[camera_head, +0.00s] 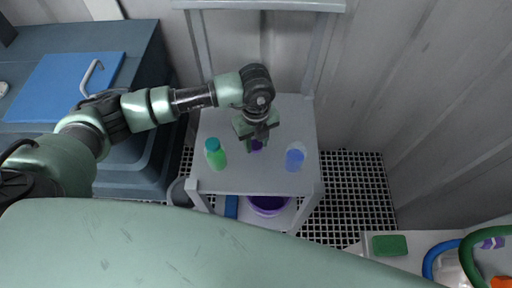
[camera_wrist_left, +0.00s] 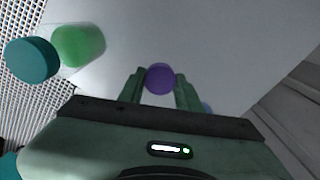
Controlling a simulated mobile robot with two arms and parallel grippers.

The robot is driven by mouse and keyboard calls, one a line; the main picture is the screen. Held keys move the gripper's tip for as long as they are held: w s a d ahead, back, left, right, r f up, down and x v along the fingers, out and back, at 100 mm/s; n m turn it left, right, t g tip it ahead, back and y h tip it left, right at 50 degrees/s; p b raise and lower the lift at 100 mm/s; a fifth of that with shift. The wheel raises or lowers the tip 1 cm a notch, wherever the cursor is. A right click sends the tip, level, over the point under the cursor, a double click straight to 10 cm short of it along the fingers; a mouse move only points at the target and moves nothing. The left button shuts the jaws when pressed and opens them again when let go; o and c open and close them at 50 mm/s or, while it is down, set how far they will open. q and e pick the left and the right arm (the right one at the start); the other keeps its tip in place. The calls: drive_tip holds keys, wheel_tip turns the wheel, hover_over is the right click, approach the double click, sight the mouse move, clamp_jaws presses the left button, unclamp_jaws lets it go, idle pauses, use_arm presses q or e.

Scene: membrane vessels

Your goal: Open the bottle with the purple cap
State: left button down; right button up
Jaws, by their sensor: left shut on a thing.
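The purple cap (camera_wrist_left: 160,78) shows between the two fingers of my left gripper (camera_wrist_left: 160,90) in the left wrist view. My left gripper (camera_head: 255,140) is shut on it, pointing down over the small grey table. In the head view only a bit of purple (camera_head: 256,145) shows below the gripper. The body of the bottle under the cap is mostly hidden, so I cannot tell whether the cap is still on it. My right gripper is not in view.
A green bottle with a teal cap (camera_head: 214,148) stands to the left on the table (camera_head: 240,183). A blue bottle (camera_head: 294,159) stands to the right. A purple bucket (camera_head: 267,205) is on the lower shelf. A blue-lidded chest (camera_head: 62,85) is at left.

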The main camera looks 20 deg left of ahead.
sight(256, 156)
use_arm(q)
wheel_tip(256, 156, down, 4)
drive_tip(key=shift+f+p, duration=0.1)
drive_tip(key=shift+p, duration=0.2)
drive_tip(key=shift+f, duration=0.25)
drive_tip(key=shift+f, duration=0.15)
drive_tip(key=c, duration=1)
unclamp_jaws()
drive_tip(key=shift+o, duration=0.2)
wheel_tip(256, 156, up, 12)
drive_tip(key=b, duration=0.2)
drive_tip(key=shift+r+b, duration=0.25)
drive_tip(key=shift+b, duration=0.05)
drive_tip(key=shift+f, duration=0.1)
